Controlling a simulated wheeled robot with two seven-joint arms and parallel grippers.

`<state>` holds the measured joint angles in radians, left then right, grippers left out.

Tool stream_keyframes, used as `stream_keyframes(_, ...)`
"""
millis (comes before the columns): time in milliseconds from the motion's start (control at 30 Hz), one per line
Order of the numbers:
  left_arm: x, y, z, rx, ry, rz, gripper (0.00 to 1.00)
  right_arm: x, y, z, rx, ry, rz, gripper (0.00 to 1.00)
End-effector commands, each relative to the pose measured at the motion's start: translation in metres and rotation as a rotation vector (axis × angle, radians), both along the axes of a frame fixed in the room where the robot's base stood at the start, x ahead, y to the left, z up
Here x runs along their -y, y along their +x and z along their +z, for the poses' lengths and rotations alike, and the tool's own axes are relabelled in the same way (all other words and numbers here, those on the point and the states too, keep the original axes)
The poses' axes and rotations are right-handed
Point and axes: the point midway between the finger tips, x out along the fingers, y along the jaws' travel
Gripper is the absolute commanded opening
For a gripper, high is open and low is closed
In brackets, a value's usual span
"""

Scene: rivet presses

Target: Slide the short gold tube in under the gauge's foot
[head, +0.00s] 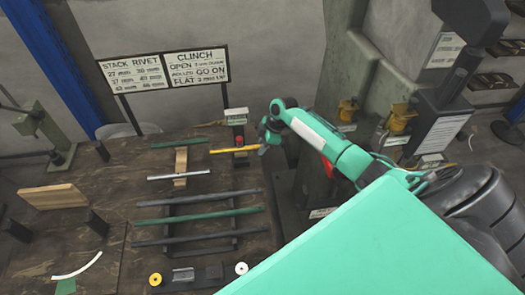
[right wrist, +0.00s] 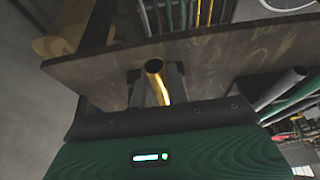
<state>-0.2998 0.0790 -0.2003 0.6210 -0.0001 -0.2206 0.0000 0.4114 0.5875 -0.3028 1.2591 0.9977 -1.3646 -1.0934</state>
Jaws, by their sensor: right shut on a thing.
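The short gold tube (head: 233,149) lies roughly level in the head view, its left end sticking out past the front of the gauge. The gauge (head: 237,125) is a small upright stand with a pale top and a red part. My right gripper (head: 265,146) is at the tube's right end, shut on it. In the right wrist view the gold tube (right wrist: 155,72) stands between the dark fingers, its open round end towards the camera. Whether the tube is under the gauge's foot or just in front of it, I cannot tell. My left gripper is out of view.
A dark green tube (head: 178,142) and a silver tube (head: 180,175) lie to the left on a wooden rest. Several longer tubes lie on a rack (head: 172,236) nearer me. Signs (head: 165,72) stand behind; a grey press column (head: 320,180) is to the right.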

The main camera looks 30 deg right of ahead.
Motion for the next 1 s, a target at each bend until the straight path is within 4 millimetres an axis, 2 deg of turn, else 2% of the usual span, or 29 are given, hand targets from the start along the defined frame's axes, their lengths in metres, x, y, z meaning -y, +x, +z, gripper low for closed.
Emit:
stream_keyframes(767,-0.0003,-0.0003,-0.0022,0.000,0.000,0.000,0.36,-0.0004,-0.0003,-0.0061,0.001,0.001,0.001,0.00)
stream_keyframes(800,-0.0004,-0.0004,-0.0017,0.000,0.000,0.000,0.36,-0.0004,-0.0003,-0.0055,0.001,0.001,0.001,0.21)
stream_keyframes(900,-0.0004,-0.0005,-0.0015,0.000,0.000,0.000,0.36,-0.0004,-0.0004,-0.0053,0.001,0.001,0.001,0.40)
stream_keyframes(1000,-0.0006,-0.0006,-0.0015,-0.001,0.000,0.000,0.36,-0.0004,-0.0004,-0.0054,0.000,0.000,0.001,0.42)
